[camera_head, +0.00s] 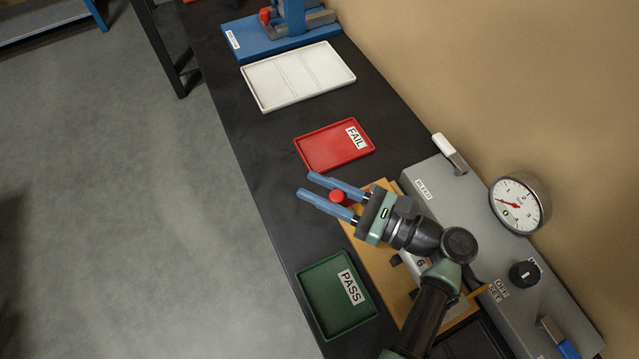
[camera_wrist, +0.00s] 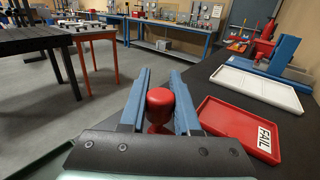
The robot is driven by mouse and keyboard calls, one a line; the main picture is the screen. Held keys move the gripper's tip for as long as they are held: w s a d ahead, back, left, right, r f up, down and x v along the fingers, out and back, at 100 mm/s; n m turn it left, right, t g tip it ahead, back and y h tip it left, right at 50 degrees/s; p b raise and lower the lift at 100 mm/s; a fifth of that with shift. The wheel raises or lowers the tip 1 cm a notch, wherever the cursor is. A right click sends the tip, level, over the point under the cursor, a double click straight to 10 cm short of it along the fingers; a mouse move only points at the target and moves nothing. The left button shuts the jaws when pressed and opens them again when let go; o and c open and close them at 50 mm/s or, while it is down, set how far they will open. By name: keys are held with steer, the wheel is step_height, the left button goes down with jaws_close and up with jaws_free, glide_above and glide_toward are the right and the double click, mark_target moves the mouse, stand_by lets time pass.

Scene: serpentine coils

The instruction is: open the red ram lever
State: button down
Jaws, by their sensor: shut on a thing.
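The red ram lever shows as a red rounded knob (camera_head: 337,197) between the two blue fingers of my gripper (camera_head: 305,184), nearer the palm than the tips. In the wrist view its knob (camera_wrist: 160,98) stands between the fingers, with a narrower red part below it. My gripper is shut on the lever, one finger on each side. The fingers extend past it toward the upper left in the head view. The lever's lower end and pivot are hidden by my gripper.
An orange-yellow fixture plate (camera_head: 376,262) lies under my arm. A green PASS tray (camera_head: 312,308) and a red FAIL tray (camera_head: 318,152) flank it. Beyond are a white tray (camera_head: 262,88) and a blue-based press (camera_head: 250,45). A grey gauge panel (camera_head: 470,205) runs along the wall.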

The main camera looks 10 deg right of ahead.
steer(key=shift+f, duration=0.1)
steer(key=c, duration=0.6)
jaws_free()
steer(key=shift+s, duration=0.1)
step_height(320, 180, up, 10)
steer(key=shift+r, duration=0.1)
